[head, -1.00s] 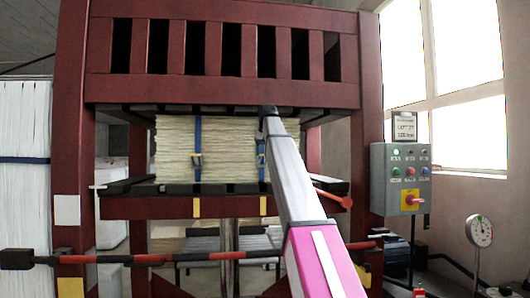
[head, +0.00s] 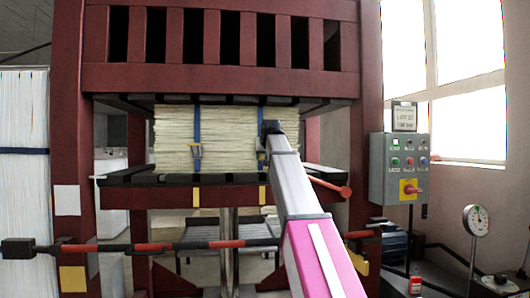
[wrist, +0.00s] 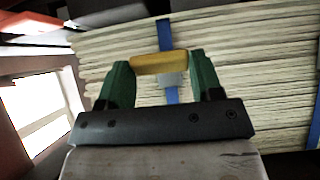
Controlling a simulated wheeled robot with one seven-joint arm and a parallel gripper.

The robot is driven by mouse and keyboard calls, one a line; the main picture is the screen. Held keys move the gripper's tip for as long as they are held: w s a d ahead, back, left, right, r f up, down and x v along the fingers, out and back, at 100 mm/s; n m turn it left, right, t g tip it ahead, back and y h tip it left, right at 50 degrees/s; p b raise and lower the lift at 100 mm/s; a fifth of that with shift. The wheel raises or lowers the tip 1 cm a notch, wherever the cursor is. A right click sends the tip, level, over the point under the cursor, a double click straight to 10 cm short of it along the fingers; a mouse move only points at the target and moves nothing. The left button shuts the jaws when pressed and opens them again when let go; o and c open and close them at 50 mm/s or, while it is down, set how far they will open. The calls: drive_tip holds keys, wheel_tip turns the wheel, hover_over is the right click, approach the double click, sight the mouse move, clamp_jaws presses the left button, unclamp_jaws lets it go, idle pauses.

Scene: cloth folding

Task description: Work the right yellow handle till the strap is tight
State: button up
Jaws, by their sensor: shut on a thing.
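My gripper (head: 270,130) is at the front of the pressed stack (head: 228,140), at the right blue strap (head: 260,114). In the wrist view, the green fingers of my gripper (wrist: 160,66) are shut on the right yellow handle (wrist: 158,62), one at each end. A grey buckle body (wrist: 172,79) shows just beside the handle, and the blue strap (wrist: 164,34) runs behind it. In the head view, my arm and gripper hide most of this handle. The left blue strap (head: 197,120) has its own buckle (head: 196,151). Strap tension cannot be told.
The dark red press frame (head: 68,130) stands around the stack, with the black platen (head: 150,178) below it. A red-tipped lever (head: 335,187) juts out right of my arm. A red-and-black bar (head: 190,246) crosses low in front. A control box (head: 400,170) is at right.

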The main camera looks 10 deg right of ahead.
drive_tip(key=shift+s+f, duration=0.1)
drive_tip(key=shift+f, duration=1.2)
drive_tip(key=o, duration=1.3)
drive_tip(key=shift+r, duration=0.1)
drive_tip(key=v, duration=1)
drive_tip(key=shift+s+r, duration=0.2)
drive_tip(key=shift+r, duration=0.05)
